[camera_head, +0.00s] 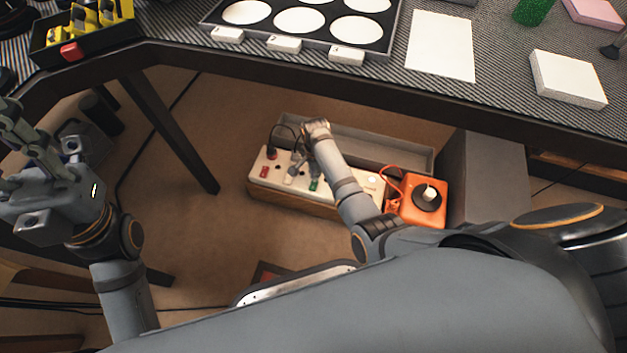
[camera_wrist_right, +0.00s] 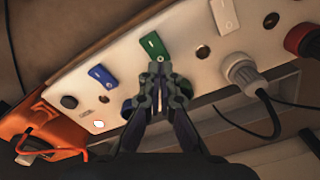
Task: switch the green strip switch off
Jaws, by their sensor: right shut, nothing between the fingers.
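The green switch (camera_wrist_right: 152,46) sits on a white power strip (camera_wrist_right: 190,58), with a white line mark on its face. I cannot tell which way it is tipped. It also shows small in the head view (camera_head: 313,185). My right gripper (camera_wrist_right: 159,62) is shut and empty, its fingertips at the near edge of the green switch; I cannot tell whether they touch it. In the head view the right gripper (camera_head: 312,170) reaches down to the strip below the table. My left gripper (camera_head: 28,140) is at the far left, away from the strip; its jaw opening is unclear.
A blue switch (camera_wrist_right: 102,76) and a white switch (camera_wrist_right: 224,16) flank the green one. A plug (camera_wrist_right: 242,72) with a black cable stands in the strip. An orange box (camera_head: 420,203) is right of the strip, a grey tray (camera_head: 400,152) behind. The table edge (camera_head: 300,92) overhangs.

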